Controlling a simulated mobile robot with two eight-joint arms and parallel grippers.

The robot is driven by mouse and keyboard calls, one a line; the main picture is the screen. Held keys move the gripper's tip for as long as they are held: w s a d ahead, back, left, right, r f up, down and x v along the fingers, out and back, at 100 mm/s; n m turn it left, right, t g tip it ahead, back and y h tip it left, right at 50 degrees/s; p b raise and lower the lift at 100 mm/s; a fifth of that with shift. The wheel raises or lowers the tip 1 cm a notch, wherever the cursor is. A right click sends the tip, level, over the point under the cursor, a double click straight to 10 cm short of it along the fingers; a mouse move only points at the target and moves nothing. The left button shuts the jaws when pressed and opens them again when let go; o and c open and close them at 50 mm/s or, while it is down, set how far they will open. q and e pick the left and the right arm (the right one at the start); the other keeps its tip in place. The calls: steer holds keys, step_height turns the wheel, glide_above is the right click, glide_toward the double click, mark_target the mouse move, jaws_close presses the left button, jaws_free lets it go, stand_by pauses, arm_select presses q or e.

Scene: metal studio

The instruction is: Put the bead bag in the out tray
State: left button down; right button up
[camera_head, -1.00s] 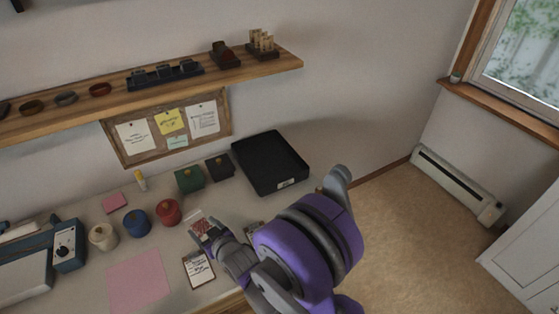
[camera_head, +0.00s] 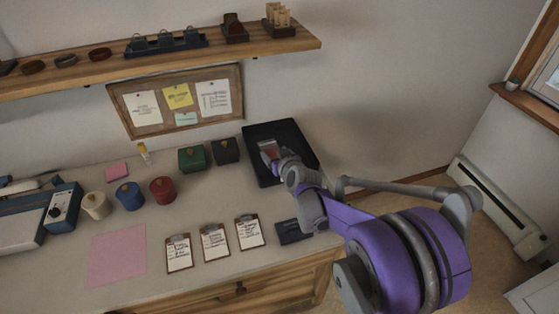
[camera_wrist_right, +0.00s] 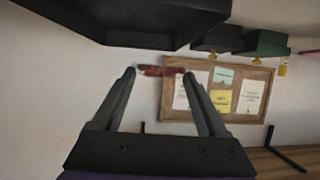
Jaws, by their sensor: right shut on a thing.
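The bead bag (camera_head: 267,147) is a small clear packet with red contents. My right gripper (camera_head: 274,155) is shut on it and holds it over the left part of the black out tray (camera_head: 288,131) in the head view. In the right wrist view the red bag (camera_wrist_right: 160,71) sits between the fingertips (camera_wrist_right: 159,76), and the dark tray (camera_wrist_right: 125,22) fills the top. I cannot tell whether the bag touches the tray. My left gripper is not in view.
A green box (camera_head: 191,159) and a black box (camera_head: 226,151) stand left of the tray. Several clipboards (camera_head: 214,243) and a dark flat item (camera_head: 293,231) lie in front. A wooden shelf (camera_head: 180,60) and a pinboard (camera_head: 207,119) are on the wall behind.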

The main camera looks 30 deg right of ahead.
steer(key=d+r+b, duration=0.1)
steer(key=d+r, duration=0.1)
steer(key=d, duration=0.3)
steer(key=f, duration=0.3)
steer(key=f+b, duration=0.1)
steer(key=f, duration=0.5)
steer(key=shift+w+b, duration=0.3)
steer(key=shift+b, duration=0.05)
steer(key=shift+a+f+b, duration=0.1)
steer(key=shift+f+b, duration=0.3)
steer(key=shift+f, duration=0.2)
steer(key=o, duration=1.4)
steer(key=shift+r, duration=0.1)
